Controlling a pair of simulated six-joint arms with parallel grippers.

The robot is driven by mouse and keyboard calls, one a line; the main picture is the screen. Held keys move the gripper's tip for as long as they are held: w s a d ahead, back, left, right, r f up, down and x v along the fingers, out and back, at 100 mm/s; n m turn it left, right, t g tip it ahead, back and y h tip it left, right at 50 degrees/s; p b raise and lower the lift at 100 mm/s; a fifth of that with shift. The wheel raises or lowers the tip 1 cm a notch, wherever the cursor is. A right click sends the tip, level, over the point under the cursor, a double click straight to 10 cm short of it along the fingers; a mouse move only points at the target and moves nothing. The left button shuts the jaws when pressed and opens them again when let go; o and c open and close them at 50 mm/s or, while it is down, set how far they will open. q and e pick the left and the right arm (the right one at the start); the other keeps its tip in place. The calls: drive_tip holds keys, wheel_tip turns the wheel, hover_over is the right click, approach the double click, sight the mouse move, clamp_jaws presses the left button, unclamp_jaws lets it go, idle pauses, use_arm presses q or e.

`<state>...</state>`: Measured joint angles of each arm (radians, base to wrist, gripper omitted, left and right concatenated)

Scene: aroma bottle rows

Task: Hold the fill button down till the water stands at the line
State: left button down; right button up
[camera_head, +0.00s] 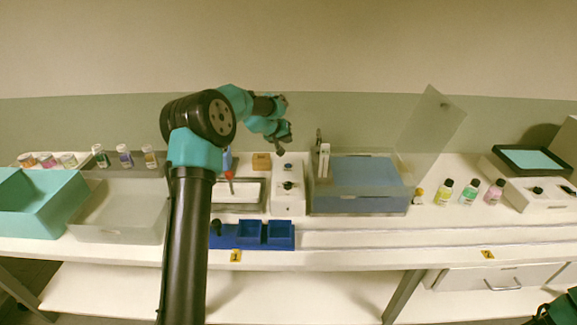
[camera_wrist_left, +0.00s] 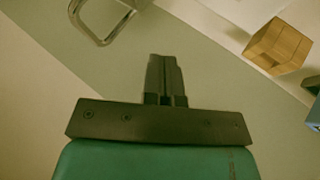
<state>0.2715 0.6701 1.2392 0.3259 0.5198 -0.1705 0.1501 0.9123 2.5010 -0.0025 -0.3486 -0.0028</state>
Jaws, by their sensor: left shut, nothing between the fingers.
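A white control panel (camera_head: 288,204) with dark knobs or buttons (camera_head: 288,185) stands at the middle of the bench; I cannot tell which one is the fill button. To its right is a clear tank with blue water (camera_head: 362,174) in it and a raised clear lid (camera_head: 432,125). I cannot make out a fill line. My left gripper (camera_head: 281,150) is above the panel's back end, shut and empty, apart from the buttons. Its closed fingers (camera_wrist_left: 165,75) also show in the left wrist view, pointing over bare surface. My right gripper is out of view.
A wooden block (camera_head: 262,161) lies behind the panel's left side; it shows in the wrist view (camera_wrist_left: 278,46), with a metal loop (camera_wrist_left: 98,38). A blue tray (camera_head: 265,243) sits in front. Several bottles (camera_head: 468,192) stand right. Teal (camera_head: 32,217) and clear bins are left.

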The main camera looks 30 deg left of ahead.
sight(287, 164)
use_arm(q)
drive_tip(key=shift+f, duration=4.25)
drive_tip(key=shift+f, duration=0.1)
drive_tip(key=shift+f, duration=0.3)
drive_tip(key=shift+f, duration=0.4)
drive_tip(key=shift+r, duration=0.85)
drive_tip(key=shift+r, duration=2.5)
